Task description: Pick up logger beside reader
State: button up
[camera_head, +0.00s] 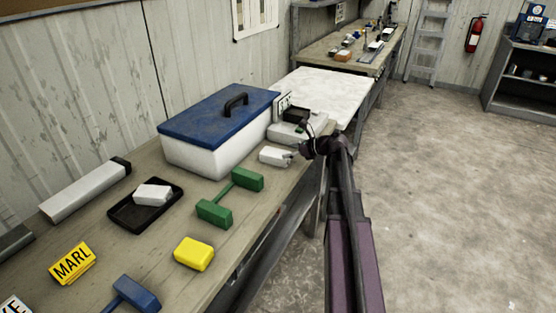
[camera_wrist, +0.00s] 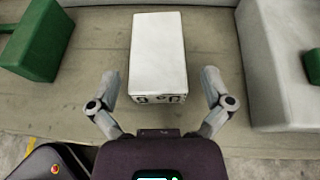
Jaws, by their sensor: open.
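A white block-shaped logger (camera_head: 275,156) lies on the bench beside the pale grey reader (camera_head: 287,133). In the wrist view the logger (camera_wrist: 158,50) is ahead of my palm, with dark markings on its near end. The reader (camera_wrist: 280,85) is on the right there, with a gap between it and the logger. My gripper (camera_head: 303,150) is at the bench's right edge next to the logger. In the wrist view my gripper (camera_wrist: 160,82) is open, one finger on each side of the logger's near end, with visible gaps. A second white block (camera_head: 152,194) lies in a black tray.
A white cooler with a blue lid (camera_head: 220,118) stands behind the logger. A green dumbbell-shaped piece (camera_head: 231,197) lies to the left, also visible in the wrist view (camera_wrist: 38,45). A yellow block (camera_head: 194,253) is nearer. Floor to the right is clear.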

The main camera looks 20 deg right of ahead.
aim_at(276, 152)
jog(key=shift+w+a, duration=0.1)
dwell(0.3)
jog(key=shift+b+x, duration=1)
jog(key=shift+x, duration=1.65)
jog(key=c, duration=0.9)
